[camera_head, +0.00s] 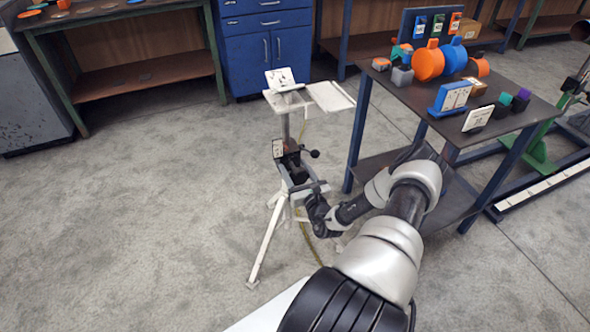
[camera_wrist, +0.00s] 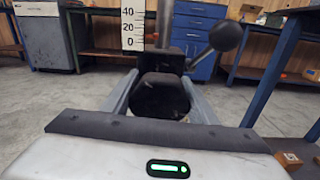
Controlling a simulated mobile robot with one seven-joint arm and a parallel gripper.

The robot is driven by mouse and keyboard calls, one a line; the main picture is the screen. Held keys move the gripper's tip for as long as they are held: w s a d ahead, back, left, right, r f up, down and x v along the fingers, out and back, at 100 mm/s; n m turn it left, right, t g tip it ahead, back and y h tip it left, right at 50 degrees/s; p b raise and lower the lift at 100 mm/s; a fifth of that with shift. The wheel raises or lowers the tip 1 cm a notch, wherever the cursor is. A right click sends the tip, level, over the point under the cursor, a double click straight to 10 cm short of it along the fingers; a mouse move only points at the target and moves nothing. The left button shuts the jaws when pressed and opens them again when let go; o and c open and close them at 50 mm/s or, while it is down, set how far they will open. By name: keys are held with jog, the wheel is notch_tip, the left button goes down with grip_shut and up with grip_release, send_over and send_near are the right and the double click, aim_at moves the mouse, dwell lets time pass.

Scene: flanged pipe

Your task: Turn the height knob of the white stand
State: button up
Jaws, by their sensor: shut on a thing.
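The white stand (camera_head: 268,222) rises on splayed legs from the concrete floor, left of the dark-topped table. It carries a white top plate (camera_head: 330,96) on a grey post. Its black height knob (camera_wrist: 160,98) fills the middle of the wrist view, below the dark clamp block. My gripper (camera_head: 306,188) reaches the stand from the right at the height of this knob. In the wrist view its two grey fingers stand on either side of the knob and are shut on it. The knob's far side is hidden.
A lever with a black ball end (camera_wrist: 227,36) juts out right of the post, close above the knob. A scale plate (camera_wrist: 132,26) marked 0, 20, 40 stands left of it. The table (camera_head: 408,92) with several parts is close right. Floor on the left is clear.

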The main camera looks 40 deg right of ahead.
jog(key=shift+m, duration=0.3)
jog(key=m, duration=0.2)
jog(key=shift+s+m+p, duration=0.1)
jog(key=shift+m+p, duration=0.25)
jog(key=shift+m, duration=0.05)
jog(key=m, duration=0.3)
jog(key=shift+m, duration=0.3)
jog(key=m, duration=0.6)
jog(key=shift+d+f, duration=0.1)
jog(key=shift+f, duration=0.1)
jog(key=m, duration=0.4)
jog(key=shift+f+m, duration=0.1)
jog(key=shift+m, duration=2.2)
jog(key=o, duration=1)
